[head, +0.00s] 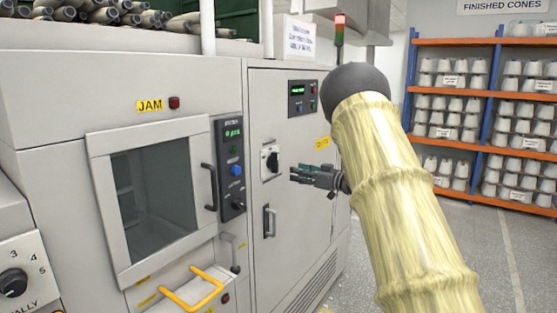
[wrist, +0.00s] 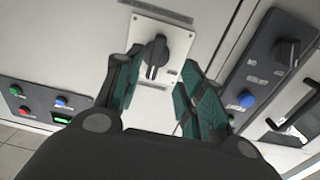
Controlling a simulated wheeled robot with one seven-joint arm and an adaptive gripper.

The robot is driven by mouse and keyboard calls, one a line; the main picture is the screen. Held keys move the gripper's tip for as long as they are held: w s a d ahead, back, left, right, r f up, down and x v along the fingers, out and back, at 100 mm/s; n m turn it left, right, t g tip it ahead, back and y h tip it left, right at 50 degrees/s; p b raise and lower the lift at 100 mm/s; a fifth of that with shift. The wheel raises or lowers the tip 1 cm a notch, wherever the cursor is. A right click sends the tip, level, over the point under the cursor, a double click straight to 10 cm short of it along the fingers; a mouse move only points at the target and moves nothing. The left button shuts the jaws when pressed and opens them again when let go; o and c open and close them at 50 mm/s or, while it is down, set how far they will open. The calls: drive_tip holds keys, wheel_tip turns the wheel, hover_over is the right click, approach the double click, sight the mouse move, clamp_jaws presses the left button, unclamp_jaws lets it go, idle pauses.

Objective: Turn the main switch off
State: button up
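The main switch (head: 270,162) is a dark rotary knob on a pale square plate, on the grey cabinet door. In the wrist view the knob (wrist: 156,57) has a raised grip bar that stands close to upright in the picture. My gripper (head: 293,174) is just right of the switch in the head view, with its fingers pointing at the cabinet. In the wrist view its two green-padded fingers (wrist: 160,78) are spread apart and empty. The knob lies ahead between the fingertips, and I see no contact.
A control panel (head: 303,97) with a green display is above the switch, and a dark panel (head: 231,168) with a blue button is left of it. A door handle (head: 269,221) sits below. Shelves of cones (head: 480,120) stand at right, beyond open floor.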

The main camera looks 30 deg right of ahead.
sight(278, 161)
drive_tip(key=p+x, duration=0.1)
drive_tip(key=x, duration=0.2)
drive_tip(key=r+p+x, duration=0.1)
drive_tip(key=x, duration=0.3)
drive_tip(key=r+p+x, duration=0.1)
drive_tip(key=x, duration=0.2)
drive_tip(key=shift+w+d+r, duration=0.15)
drive_tip(key=shift+w+r, duration=0.1)
drive_tip(key=shift+n, duration=0.3)
clamp_jaws()
